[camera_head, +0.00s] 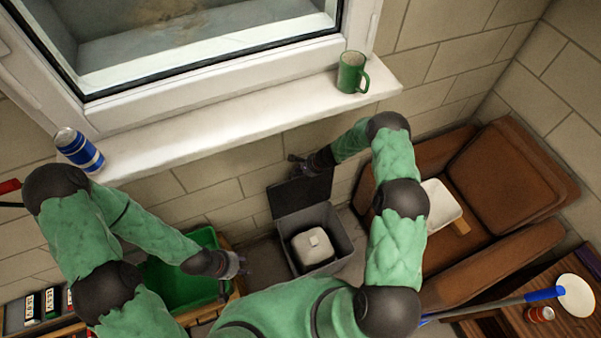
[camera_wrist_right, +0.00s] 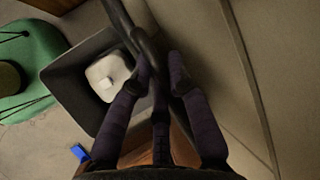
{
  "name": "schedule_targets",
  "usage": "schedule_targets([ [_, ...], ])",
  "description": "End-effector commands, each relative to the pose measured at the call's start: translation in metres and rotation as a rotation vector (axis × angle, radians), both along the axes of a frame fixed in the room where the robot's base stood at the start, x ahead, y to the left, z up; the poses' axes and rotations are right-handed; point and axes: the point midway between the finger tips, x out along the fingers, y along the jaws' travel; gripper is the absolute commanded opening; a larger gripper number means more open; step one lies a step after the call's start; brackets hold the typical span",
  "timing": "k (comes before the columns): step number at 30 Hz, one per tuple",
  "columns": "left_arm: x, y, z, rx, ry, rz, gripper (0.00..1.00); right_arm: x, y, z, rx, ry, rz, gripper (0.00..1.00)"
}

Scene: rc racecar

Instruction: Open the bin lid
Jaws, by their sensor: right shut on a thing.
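The dark grey bin (camera_head: 346,246) stands on the floor below the window sill. Its lid (camera_head: 303,194) is raised, standing roughly upright at the back of the bin against the wall side. My right gripper (camera_head: 299,160) is at the lid's upper edge. In the right wrist view my right gripper (camera_wrist_right: 160,75) is closed around a dark rim or bar of the lid, with the open bin (camera_wrist_right: 62,88) beyond. A pale, rounded block (camera_head: 312,246) with a small knob lies inside the bin. My left gripper (camera_head: 238,265) is beside a green tray, away from the bin; its finger opening is unclear.
The green tray (camera_head: 180,285) is left of the bin. A brown armchair (camera_head: 505,180) with a white cushion stands right. A green mug (camera_head: 352,73) and blue can (camera_head: 80,150) are on the sill (camera_head: 235,115). A wooden table (camera_head: 500,325) is bottom right.

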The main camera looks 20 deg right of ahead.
Motion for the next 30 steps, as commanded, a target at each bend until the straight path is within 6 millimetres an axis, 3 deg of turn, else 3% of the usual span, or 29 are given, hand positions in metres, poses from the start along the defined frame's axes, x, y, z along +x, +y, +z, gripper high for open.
schedule_targets([
  [4, 0.000, 0.000, 0.000, 0.000, 0.000, 0.000, 0.40, 0.003, 0.000, 0.003, 0.000, -0.005, 0.000, 0.00],
  [5, 0.000, 0.000, 0.000, 0.000, 0.000, 0.000, 0.40, 0.003, 0.000, 0.003, 0.000, -0.005, 0.000, 0.21],
  [6, 0.000, 0.000, 0.000, 0.000, 0.000, 0.000, 0.40, 0.003, 0.000, 0.003, 0.000, -0.005, 0.000, 0.32],
  [8, 0.000, 0.000, 0.000, 0.000, 0.000, 0.000, 0.40, 0.003, 0.000, 0.003, 0.000, -0.005, 0.000, 0.44],
  [20, 0.000, 0.000, 0.000, 0.000, 0.000, 0.000, 0.40, -0.001, -0.001, 0.003, 0.000, -0.001, 0.000, 0.44],
  [30, 0.000, 0.000, 0.000, 0.000, 0.000, 0.000, 0.40, -0.014, -0.019, 0.039, -0.002, -0.004, -0.003, 0.44],
])
